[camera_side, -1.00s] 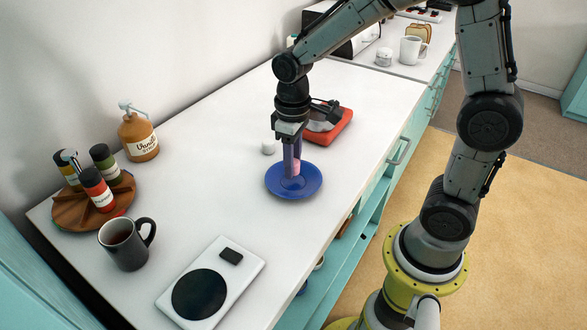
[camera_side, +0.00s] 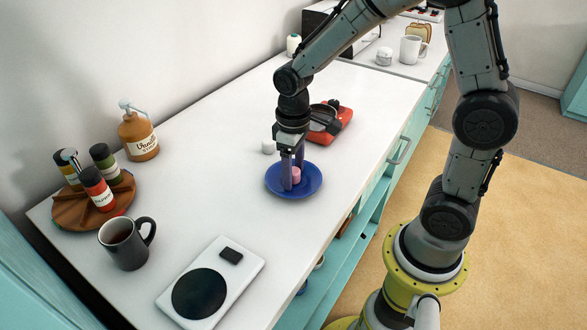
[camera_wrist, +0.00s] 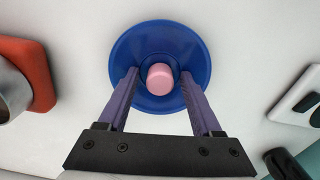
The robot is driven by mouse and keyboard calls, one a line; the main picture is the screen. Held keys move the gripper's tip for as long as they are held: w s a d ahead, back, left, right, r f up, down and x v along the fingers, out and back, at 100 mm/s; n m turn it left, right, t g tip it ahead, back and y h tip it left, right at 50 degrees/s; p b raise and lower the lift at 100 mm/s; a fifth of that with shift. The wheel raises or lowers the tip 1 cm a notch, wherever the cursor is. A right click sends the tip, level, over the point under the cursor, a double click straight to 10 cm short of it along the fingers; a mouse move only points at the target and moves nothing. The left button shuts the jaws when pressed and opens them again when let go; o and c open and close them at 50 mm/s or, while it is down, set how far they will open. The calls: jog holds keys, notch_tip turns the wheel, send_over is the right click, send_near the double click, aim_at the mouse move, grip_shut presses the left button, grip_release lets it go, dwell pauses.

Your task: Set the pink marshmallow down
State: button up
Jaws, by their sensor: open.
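The pink marshmallow (camera_side: 296,174) sits on the blue plate (camera_side: 312,187), near its middle. In the wrist view the pink marshmallow (camera_wrist: 160,77) shows inside the inner ring of the blue plate (camera_wrist: 197,50). My gripper (camera_side: 292,185) is low over the plate with its fingers pointing down. In the wrist view my gripper (camera_wrist: 160,78) is open, with one purple finger on each side of the marshmallow and a gap on both sides.
A white marshmallow-like piece (camera_side: 268,146) lies left of the plate. A white scale (camera_side: 228,270), a dark mug (camera_side: 127,245) and a wooden spice turntable (camera_side: 120,203) stand toward the front left. The counter between is clear.

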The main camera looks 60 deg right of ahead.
jog(key=shift+r, duration=0.1)
notch_tip(320, 180, up, 12)
jog(key=s+r+m+t, duration=0.1)
jog(key=s+t, duration=0.4)
jog(key=s, duration=1)
jog(key=shift+s+r+m+t, duration=0.2)
jog(key=shift+r+m+t, duration=0.1)
jog(key=shift+r+m, duration=0.15)
jog(key=shift+o, duration=0.4)
jog(key=shift+d+r, duration=0.1)
dwell(0.8)
